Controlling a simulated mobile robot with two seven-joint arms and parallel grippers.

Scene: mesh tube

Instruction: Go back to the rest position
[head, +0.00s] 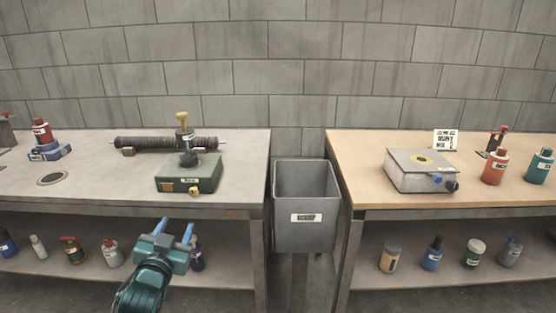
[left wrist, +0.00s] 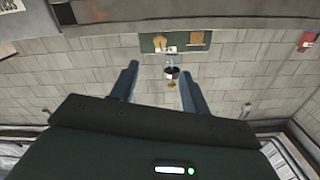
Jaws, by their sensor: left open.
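My left gripper (head: 175,230) is in the lower left of the head view, in front of the left workbench (head: 100,203). Its two blue fingers are apart with nothing between them. In the left wrist view the fingers of the left gripper (left wrist: 158,82) are also spread, with the far wall behind them. My right gripper is in neither view. On the left bench lies a dark ribbed mesh tube (head: 150,143).
A grey bin (head: 305,225) stands between the benches. The right wooden bench (head: 360,165) bears a grey box (head: 418,172), a sign (head: 445,139) and bottles (head: 494,167). A red bottle (head: 42,132) stands at far left. Lower shelves hold several bottles.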

